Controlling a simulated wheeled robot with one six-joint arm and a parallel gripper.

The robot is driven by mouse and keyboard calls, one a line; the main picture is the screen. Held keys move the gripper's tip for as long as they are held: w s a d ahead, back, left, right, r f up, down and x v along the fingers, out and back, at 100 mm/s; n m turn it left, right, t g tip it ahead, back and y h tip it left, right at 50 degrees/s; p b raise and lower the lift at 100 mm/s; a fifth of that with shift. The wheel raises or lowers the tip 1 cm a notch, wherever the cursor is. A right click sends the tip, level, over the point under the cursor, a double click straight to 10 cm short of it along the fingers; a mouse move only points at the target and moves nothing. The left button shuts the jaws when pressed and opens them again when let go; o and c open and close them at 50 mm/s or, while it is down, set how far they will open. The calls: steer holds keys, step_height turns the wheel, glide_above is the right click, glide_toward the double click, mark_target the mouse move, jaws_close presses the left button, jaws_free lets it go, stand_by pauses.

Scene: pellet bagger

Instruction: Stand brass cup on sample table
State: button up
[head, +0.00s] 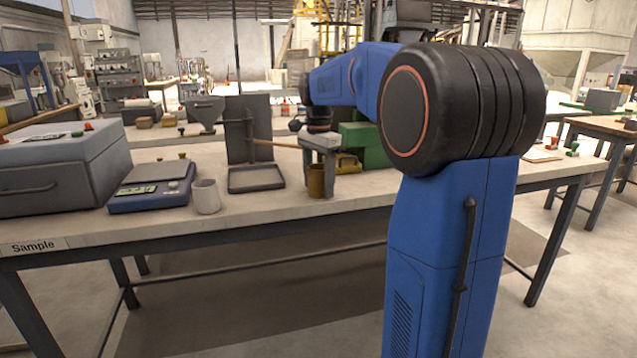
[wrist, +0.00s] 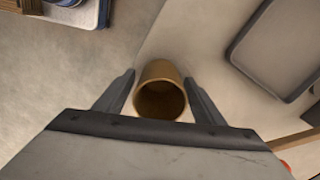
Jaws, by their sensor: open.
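The brass cup (head: 316,181) stands upright on the sample table (head: 110,232), near its front edge in the head view. My gripper (head: 318,163) is above it, pointing down, and hides part of its upper side. In the wrist view the brass cup (wrist: 160,98) shows its round open mouth between the two fingers of my gripper (wrist: 159,80). The fingers are spread, with a gap visible on each side of the cup.
A white cup (head: 206,197) and a blue scale (head: 152,192) stand to the left on the table. A green block (head: 366,145) sits behind to the right.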

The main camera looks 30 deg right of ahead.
steer(key=shift+r, duration=0.1)
step_height(320, 180, up, 12)
steer(key=s+a+f+n+t, duration=0.1)
steer(key=s+a+f+n, duration=0.35)
steer(key=s, duration=0.25)
steer(key=s+a+f+n+t, duration=0.1)
steer(key=s+a+f+n, duration=0.3)
steer(key=s+a, duration=0.3)
steer(key=s+a+f+n+t, duration=0.2)
steer(key=s+f+n, duration=0.6)
steer(key=s+f, duration=0.8)
steer(key=shift+a+f+t, duration=0.35)
steer(key=shift+a+t, duration=0.05)
steer(key=shift+a, duration=0.75)
